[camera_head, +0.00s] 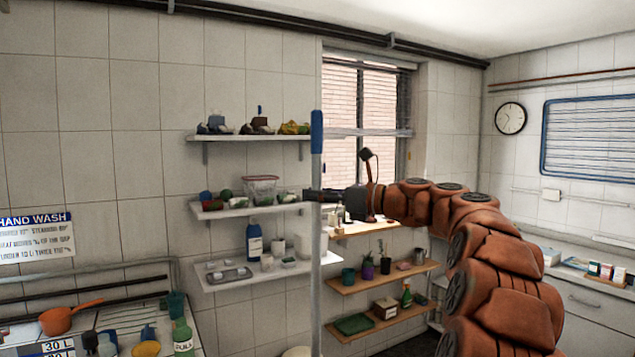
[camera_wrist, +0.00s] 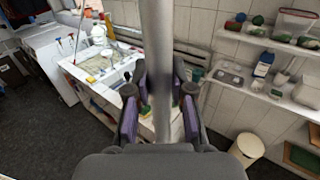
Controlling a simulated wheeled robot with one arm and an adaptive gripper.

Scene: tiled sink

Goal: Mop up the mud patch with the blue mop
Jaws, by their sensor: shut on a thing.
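The mop's pole stands upright in the head view, with a blue grip (camera_head: 316,132) on top and a grey shaft (camera_head: 316,285) running out of the bottom of the picture. My gripper (camera_head: 318,195) is shut on the shaft below the blue grip. In the wrist view the grey shaft (camera_wrist: 158,50) passes between the two fingers of my gripper (camera_wrist: 160,105), which have purple pads. The mop's head and the mud patch show in neither view.
Wall shelves (camera_head: 250,207) with bottles and bowls stand close behind the pole. A counter with an orange pan (camera_head: 62,319) is at lower left. In the wrist view a sink unit (camera_wrist: 105,70) is at left, a cream bin (camera_wrist: 246,148) at right, and dark floor (camera_wrist: 45,135) is open at lower left.

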